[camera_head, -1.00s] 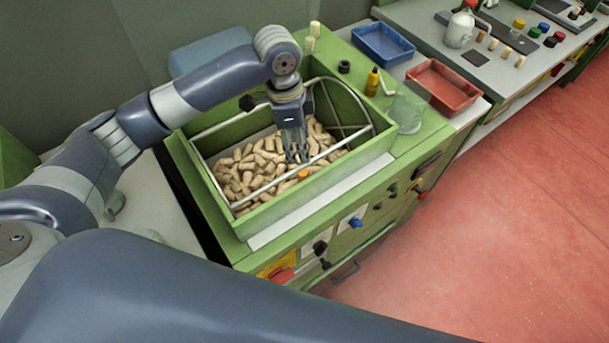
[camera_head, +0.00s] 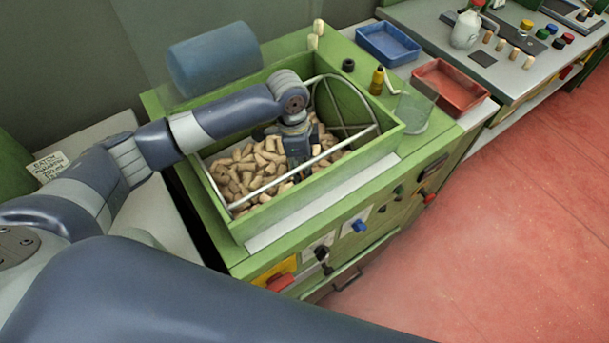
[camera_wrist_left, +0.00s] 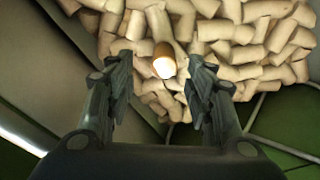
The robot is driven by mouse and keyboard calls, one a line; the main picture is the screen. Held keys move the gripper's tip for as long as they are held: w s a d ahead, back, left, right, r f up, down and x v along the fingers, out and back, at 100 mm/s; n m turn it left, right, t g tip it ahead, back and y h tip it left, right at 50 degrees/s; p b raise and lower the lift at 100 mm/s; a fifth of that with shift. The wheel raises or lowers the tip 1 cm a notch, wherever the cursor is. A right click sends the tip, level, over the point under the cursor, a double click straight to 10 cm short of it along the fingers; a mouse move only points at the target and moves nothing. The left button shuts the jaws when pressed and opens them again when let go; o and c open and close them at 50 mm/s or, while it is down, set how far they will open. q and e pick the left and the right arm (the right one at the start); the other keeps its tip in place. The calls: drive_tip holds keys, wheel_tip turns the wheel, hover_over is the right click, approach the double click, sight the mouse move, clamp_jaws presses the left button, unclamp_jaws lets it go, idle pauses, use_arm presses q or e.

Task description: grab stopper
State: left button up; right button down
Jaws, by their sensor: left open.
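Many tan cork stoppers (camera_head: 250,170) lie heaped in a green open bin (camera_head: 288,212). My left gripper (camera_head: 298,166) is down inside the bin, low over the heap, pointing downward. In the left wrist view its two fingers (camera_wrist_left: 162,78) are apart. One orange-brown stopper (camera_wrist_left: 164,62) with a bright pale end shows in the gap between the fingertips, surrounded by paler stoppers (camera_wrist_left: 240,35). I cannot tell whether the fingers touch any stopper. In the head view the gripper and wrist hide the orange-brown stopper. My right gripper is out of view.
A metal rail (camera_head: 292,171) runs across the bin's opening, close to my left gripper.

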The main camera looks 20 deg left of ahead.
use_arm(q)
drive_tip(key=f, duration=0.4)
drive_tip(key=shift+w+d+f+p, duration=0.1)
drive_tip(key=shift+w+p, duration=0.2)
drive_tip(key=shift+p, duration=0.05)
drive_tip(key=shift+c, duration=0.6)
drive_tip(key=c, duration=0.7)
